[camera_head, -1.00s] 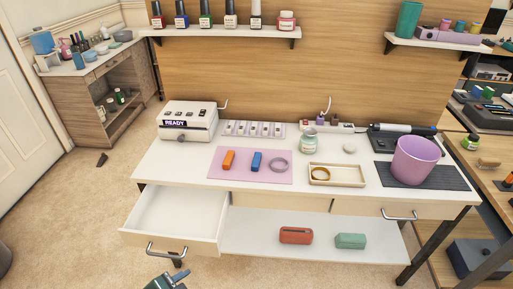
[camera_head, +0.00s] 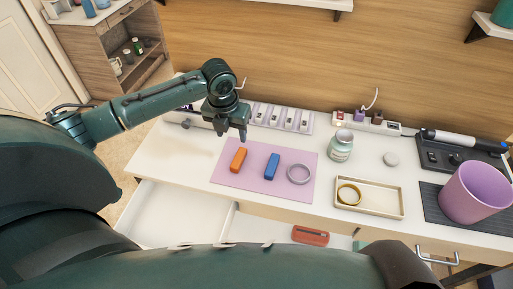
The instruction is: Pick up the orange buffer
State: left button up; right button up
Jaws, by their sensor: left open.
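The orange buffer (camera_head: 238,159) is a small block lying on the left part of a pink mat (camera_head: 228,180) on the white desk. A blue block (camera_head: 272,166) lies to its right, apart from it. My left arm reaches in from the left, and my left gripper (camera_head: 233,134) hangs above the desk just behind the orange buffer. Its fingers point down, open, with nothing visible between them. My right gripper is not in view.
A grey ring (camera_head: 299,174) lies on the mat's right side. A cream tray (camera_head: 396,206) holds a yellow ring (camera_head: 349,194). A jar (camera_head: 341,146) and a purple bin (camera_head: 476,193) stand to the right. An open drawer (camera_head: 175,212) is below the desk's left front.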

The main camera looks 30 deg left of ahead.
pick_arm(q)
send_over(238, 157)
jog(key=s, duration=0.2)
jog(key=f, duration=0.6)
jog(key=shift+w+f, duration=0.2)
jog(key=shift+f, duration=0.1)
jog(key=shift+w+d+f, duration=0.1)
jog(key=shift+w+f, duration=0.15)
jog(key=shift+f, duration=0.75)
jog(key=shift+w+a+f, duration=0.1)
jog(key=shift+w+f, duration=0.15)
jog(key=shift+f, duration=0.8)
jog(key=shift+w+d+f, duration=0.1)
jog(key=shift+w+f, duration=0.15)
jog(key=shift+f, duration=0.75)
jog(key=c, duration=1.1)
